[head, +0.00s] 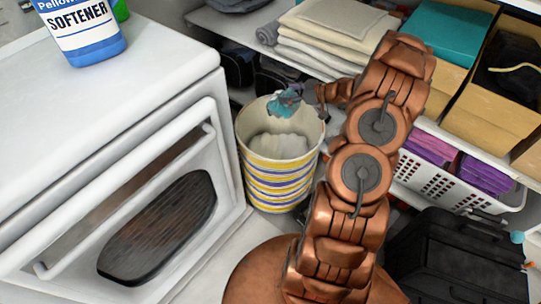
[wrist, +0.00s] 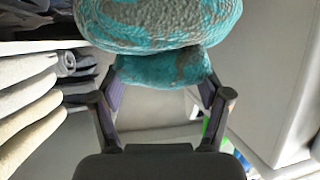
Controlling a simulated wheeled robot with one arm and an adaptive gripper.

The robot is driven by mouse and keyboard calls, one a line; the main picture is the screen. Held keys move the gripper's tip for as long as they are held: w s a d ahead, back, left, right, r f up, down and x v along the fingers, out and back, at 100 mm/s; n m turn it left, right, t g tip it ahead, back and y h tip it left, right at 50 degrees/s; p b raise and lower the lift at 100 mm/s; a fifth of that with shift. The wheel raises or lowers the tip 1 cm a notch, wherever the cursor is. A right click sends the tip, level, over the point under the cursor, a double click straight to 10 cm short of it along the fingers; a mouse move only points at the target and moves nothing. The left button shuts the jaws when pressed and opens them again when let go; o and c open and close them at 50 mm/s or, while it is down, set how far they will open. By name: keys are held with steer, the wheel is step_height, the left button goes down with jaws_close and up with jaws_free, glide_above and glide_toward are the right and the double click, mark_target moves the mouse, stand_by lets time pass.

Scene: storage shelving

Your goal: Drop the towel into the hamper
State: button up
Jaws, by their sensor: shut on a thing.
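The towel (head: 283,104) is teal with grey patches and looks bunched up. In the wrist view the towel (wrist: 165,70) fills the top middle, between the finger ends. My gripper (head: 304,94) is shut on it and holds it over the mouth of the hamper; the wrist view also shows my gripper (wrist: 163,92). The hamper (head: 275,185) is a round bin with yellow, white and purple stripes, standing on the floor beside the white appliance. Something pale and crumpled lies inside it. Whether the towel touches the far inner rim cannot be told.
A white front-loading appliance (head: 100,110) with a softener bottle (head: 82,35) on top stands at the left. Shelves at the right hold folded towels (head: 325,35), boxes and a white basket (head: 440,180) with purple cloths. A black case (head: 455,260) sits at lower right.

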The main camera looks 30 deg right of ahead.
steer(key=shift+f+b, duration=1.9)
steer(key=shift+f, duration=0.4)
steer(key=o, duration=1.7)
steer(key=shift+c, duration=0.2)
steer(key=shift+s+d, duration=0.1)
steer(key=shift+s, duration=0.05)
steer(key=v, duration=1.1)
steer(key=shift+s+d+r, duration=0.15)
steer(key=shift+s+d, duration=0.1)
steer(key=shift+s, duration=0.05)
steer(key=shift+w, duration=0.1)
